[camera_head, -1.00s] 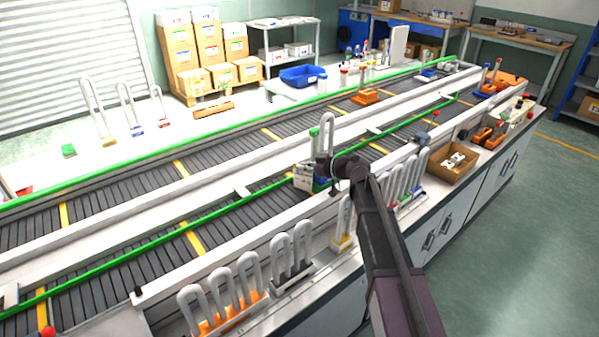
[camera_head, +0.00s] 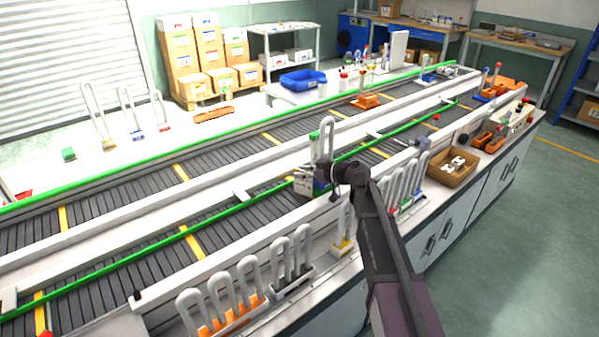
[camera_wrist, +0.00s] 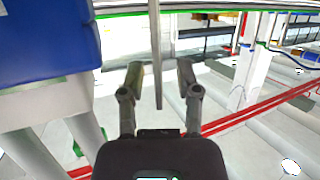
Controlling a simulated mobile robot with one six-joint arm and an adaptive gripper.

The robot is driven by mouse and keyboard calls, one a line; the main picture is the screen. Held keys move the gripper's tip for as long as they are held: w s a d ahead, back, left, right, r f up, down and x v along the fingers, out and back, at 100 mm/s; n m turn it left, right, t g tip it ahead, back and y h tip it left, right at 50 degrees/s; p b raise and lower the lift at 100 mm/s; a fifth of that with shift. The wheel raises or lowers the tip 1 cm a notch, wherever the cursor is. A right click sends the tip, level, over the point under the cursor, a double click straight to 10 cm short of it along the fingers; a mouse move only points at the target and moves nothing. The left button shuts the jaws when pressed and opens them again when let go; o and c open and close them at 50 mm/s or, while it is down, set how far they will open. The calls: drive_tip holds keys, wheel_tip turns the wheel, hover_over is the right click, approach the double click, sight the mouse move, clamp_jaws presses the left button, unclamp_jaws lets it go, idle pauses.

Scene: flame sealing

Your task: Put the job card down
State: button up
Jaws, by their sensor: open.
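My gripper (camera_wrist: 157,78) is open in the wrist view, one finger on each side of a thin grey upright strip (camera_wrist: 157,40). The strip looks like a flat card seen edge-on, with a gap to each finger; I cannot be sure it is the job card. In the head view my gripper (camera_head: 325,180) is small, over the near edge of the conveyor. A whitish piece (camera_head: 303,182) with some green shows just left of it. Whether this is the card or part of a fixture I cannot tell.
A large blue and white block (camera_wrist: 45,45) stands close left in the wrist view. White looped tubes in holders (camera_head: 237,285) line the near bench edge on both sides of my arm. A cardboard box (camera_head: 452,168) stands to the right. The conveyor (camera_head: 110,260) runs behind.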

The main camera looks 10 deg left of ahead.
drive_tip(key=shift+r, duration=0.1)
drive_tip(key=shift+r, duration=0.15)
drive_tip(key=p+v, duration=0.3)
drive_tip(key=v, duration=0.9)
drive_tip(key=shift+p, duration=0.4)
drive_tip(key=shift+o, duration=0.2)
drive_tip(key=shift+s, duration=0.1)
